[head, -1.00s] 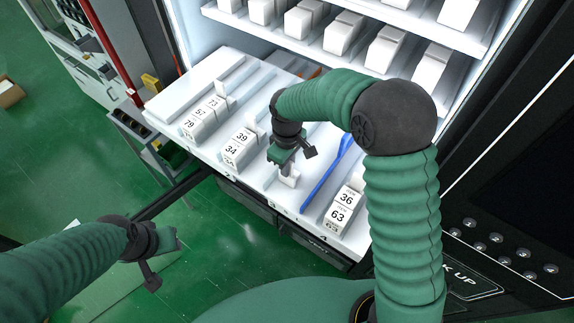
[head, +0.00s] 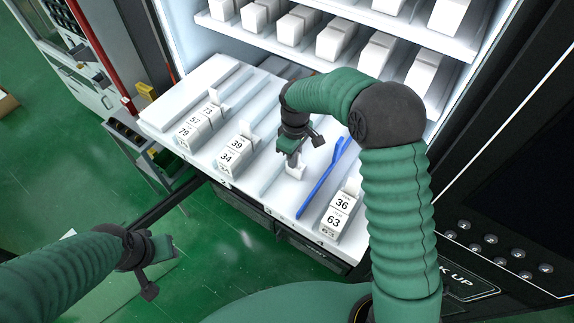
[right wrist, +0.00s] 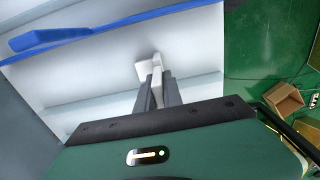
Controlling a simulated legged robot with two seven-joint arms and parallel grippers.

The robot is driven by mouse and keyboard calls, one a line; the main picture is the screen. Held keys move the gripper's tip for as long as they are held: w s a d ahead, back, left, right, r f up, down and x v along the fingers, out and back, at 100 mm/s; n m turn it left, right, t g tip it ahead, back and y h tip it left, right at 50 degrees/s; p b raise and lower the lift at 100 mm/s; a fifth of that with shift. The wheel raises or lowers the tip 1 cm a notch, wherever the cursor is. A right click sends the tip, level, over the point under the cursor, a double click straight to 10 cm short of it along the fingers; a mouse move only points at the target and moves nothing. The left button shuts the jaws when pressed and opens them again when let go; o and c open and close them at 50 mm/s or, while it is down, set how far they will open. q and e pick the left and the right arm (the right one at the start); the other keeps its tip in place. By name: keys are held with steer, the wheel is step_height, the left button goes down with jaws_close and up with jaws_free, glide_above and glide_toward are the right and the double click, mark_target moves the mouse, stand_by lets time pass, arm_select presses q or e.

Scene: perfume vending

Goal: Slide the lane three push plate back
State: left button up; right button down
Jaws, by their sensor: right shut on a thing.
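The lane three push plate (head: 295,171) is a small white upright piece in the empty third lane of the white pulled-out shelf (head: 240,190). My right gripper (head: 293,160) points down into this lane and is shut on the plate. In the right wrist view the two dark fingers (right wrist: 157,92) close on the white plate (right wrist: 146,68), which sticks out past the tips. My left gripper (head: 160,258) hangs over the floor at lower left, away from the shelf; its fingers do not show clearly.
A blue stick (head: 325,178) lies along the shelf just right of the plate. White boxes marked 36 and 63 (head: 338,212) stand in lane four, and others (head: 234,150) stand in the lanes to the left. An upper shelf with white boxes (head: 335,40) is behind.

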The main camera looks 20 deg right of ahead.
steer(key=c, duration=1.9)
jaws_free()
steer(key=o, duration=0.4)
steer(key=shift+a, duration=0.15)
step_height(320, 180, up, 8)
steer(key=b, duration=0.3)
steer(key=shift+w+f, duration=0.1)
step_height(320, 180, up, 9)
steer(key=shift+f+b, duration=0.1)
steer(key=shift+b, duration=0.55)
